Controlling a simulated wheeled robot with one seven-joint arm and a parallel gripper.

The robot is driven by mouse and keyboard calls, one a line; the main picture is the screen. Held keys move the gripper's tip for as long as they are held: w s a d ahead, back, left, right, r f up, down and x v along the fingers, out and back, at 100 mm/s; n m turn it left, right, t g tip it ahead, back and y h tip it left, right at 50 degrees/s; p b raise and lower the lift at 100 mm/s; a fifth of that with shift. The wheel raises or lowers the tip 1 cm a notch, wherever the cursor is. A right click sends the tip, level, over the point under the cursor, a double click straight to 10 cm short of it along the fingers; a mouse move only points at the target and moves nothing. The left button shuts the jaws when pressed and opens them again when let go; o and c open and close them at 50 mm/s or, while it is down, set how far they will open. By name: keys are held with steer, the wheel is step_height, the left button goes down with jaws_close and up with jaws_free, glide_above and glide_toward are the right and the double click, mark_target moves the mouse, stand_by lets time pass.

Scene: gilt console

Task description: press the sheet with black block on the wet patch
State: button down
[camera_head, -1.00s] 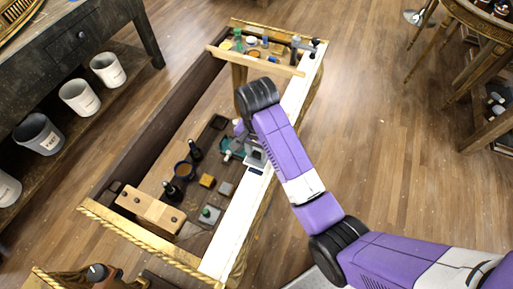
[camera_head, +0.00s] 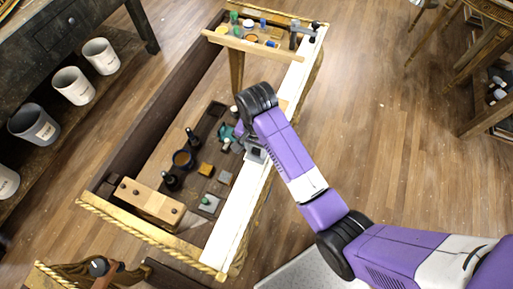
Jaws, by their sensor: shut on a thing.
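My gripper (camera_head: 254,154) points down over the white top rail (camera_head: 238,205) of the gilt console, about midway along it. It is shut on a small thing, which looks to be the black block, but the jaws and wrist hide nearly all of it. I cannot tell whether it touches the rail. A small tan patch (camera_head: 283,104) shows on the rail just beyond my wrist; I cannot tell if it is the wet patch or a sheet. No sheet can be made out clearly.
Inside the console frame stand dark bottles (camera_head: 170,181), a round jar (camera_head: 183,159) and small blocks (camera_head: 206,169). A wooden block with pegs (camera_head: 148,200) lies at the near end. A clamp (camera_head: 305,33) and a shelf of pots (camera_head: 256,44) are at the far end.

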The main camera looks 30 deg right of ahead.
steer(key=shift+f, duration=0.75)
stand_by(2.3)
steer(key=shift+r, duration=0.1)
steer(key=shift+w+a+r, duration=0.1)
steer(key=shift+r, duration=3.35)
